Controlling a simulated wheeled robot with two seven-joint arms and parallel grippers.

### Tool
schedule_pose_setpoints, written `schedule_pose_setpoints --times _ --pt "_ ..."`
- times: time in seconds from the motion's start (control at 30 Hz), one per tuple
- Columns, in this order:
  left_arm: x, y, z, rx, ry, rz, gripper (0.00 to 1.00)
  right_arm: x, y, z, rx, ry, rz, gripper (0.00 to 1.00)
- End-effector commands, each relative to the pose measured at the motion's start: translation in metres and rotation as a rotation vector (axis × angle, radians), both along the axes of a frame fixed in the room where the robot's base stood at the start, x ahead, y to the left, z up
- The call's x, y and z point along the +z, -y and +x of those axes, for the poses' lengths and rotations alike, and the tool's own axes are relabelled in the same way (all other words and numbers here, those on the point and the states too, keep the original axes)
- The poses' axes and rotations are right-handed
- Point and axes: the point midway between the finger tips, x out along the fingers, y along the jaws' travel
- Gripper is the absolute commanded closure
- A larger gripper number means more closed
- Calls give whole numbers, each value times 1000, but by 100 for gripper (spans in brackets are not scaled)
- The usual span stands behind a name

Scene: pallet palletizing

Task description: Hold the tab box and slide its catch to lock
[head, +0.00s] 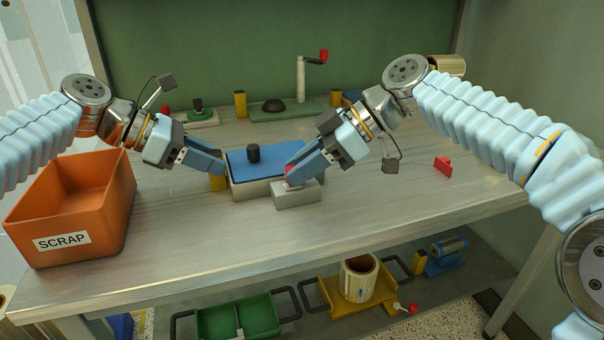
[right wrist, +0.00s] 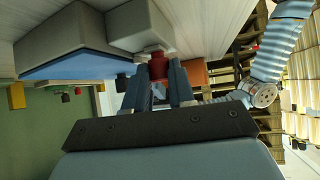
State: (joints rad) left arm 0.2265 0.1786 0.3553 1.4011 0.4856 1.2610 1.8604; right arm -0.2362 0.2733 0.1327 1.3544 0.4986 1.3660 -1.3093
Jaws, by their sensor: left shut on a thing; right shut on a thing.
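The tab box (head: 262,188) stands on the bench, with a grey body, a blue lid (head: 272,158) and a black knob (head: 253,153). A yellow tab (head: 217,184) shows at its left end. My left gripper (head: 222,170) is shut at that end, on the tab; its fingers hide part of the grip. A light grey block (head: 297,197) sits at the box's front right corner, with a red catch (head: 288,184). My right gripper (head: 292,177) is shut on the catch. In the right wrist view the red catch (right wrist: 158,66) lies between the two fingers, beside the grey block (right wrist: 137,25).
An orange SCRAP bin (head: 115,205) stands at the left of the bench. Fixtures, including a green base (head: 285,108) and a red-handled crank (head: 302,75), stand behind. A small red piece (head: 443,164) lies at the right. The front of the bench is clear.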

Motion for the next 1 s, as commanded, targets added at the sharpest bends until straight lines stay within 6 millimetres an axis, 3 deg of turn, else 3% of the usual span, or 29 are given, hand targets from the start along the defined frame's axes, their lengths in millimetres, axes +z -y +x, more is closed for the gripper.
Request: schedule_pose_setpoints --times 0.4,0.43,0.6,1.0 --pt "0 1 -1 -4 0 -1 100 1 -7 -2 1 1 2 100" --pt "0 2 -1 -4 0 -1 100 1 -7 -2 0 2 2 73" --pt "0 1 -1 -3 -1 -1 100 0 -7 -2 0 1 1 47" --pt "0 0 0 0 0 -1 100 6 1 -1 -2 3 1 46"
